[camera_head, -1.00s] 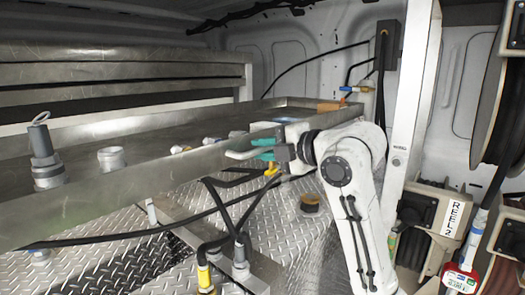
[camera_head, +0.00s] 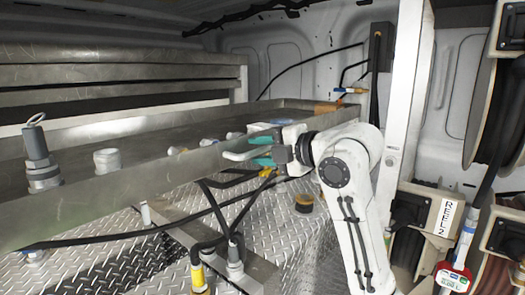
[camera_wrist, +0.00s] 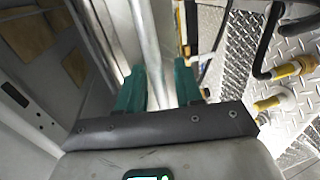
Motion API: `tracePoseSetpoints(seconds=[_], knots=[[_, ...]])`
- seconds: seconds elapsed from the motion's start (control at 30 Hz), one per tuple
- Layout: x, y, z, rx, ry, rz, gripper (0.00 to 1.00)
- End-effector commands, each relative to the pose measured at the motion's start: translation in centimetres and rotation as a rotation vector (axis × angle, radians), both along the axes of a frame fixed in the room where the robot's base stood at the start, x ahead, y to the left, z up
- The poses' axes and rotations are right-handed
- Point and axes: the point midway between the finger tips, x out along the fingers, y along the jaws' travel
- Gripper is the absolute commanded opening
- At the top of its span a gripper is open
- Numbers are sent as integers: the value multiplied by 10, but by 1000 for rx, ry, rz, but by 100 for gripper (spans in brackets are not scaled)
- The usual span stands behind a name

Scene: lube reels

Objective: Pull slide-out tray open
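The slide-out tray (camera_head: 118,188) is a long, shallow grey metal tray with a raised rim. It runs from the left foreground to the back of the van. A pale handle (camera_head: 238,156) sticks out from its front side near the far end. My gripper (camera_head: 262,151) is at this handle, one teal finger above and one below in the head view. In the wrist view my gripper (camera_wrist: 159,88) has its two teal fingers apart, with a bright metal bar between them. Contact with the handle cannot be made out.
Fittings (camera_head: 107,160) stand in the tray. Stacked metal trays or shelves (camera_head: 120,75) are behind it. Black hoses with yellow fittings (camera_head: 198,275) rise from the diamond-plate floor (camera_head: 110,255). A white post (camera_head: 405,95) and hose reels (camera_head: 490,110) stand at the right.

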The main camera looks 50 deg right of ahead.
Motion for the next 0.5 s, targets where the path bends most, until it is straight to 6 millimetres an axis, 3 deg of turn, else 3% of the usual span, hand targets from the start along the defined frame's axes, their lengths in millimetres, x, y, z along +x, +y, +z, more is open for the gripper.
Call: tracePoseSetpoints(seconds=[0.23, 0.5], knots=[[-12, -1, 3, -2, -3, -1, 35], [-61, -3, 13, -3, -4, -4, 35]])
